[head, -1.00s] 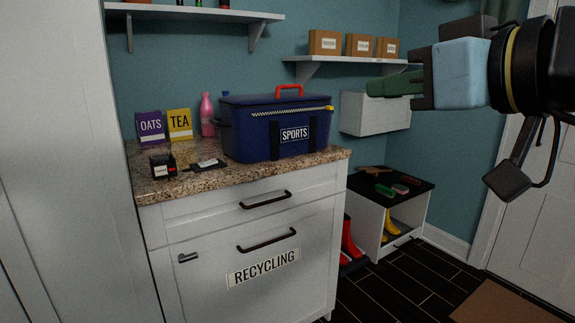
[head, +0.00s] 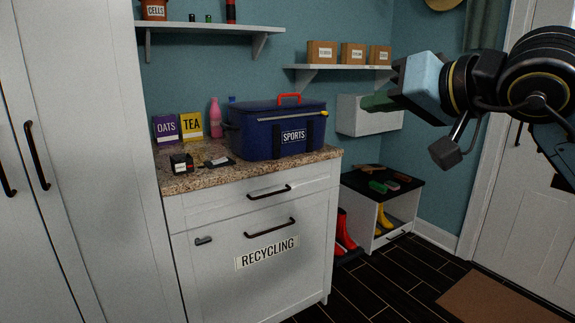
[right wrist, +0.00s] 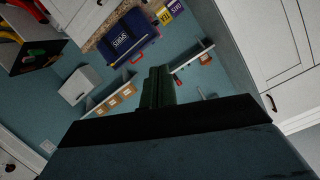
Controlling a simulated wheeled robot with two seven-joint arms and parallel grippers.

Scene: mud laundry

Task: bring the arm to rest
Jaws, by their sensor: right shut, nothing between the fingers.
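My right gripper (head: 378,101) is held up in the air at the right of the head view, in front of the white wall box. Its green fingers are shut with nothing between them. In the right wrist view the shut fingers (right wrist: 157,88) point toward the blue wall, and the room appears turned over. My left gripper is not in view.
A blue SPORTS bag (head: 270,135) stands on the granite counter (head: 185,180) above the RECYCLING cabinet (head: 270,225). A shelf (head: 340,67) carries several small boxes. A low black-topped bench (head: 365,182) holds boots. A door (head: 535,230) is at right.

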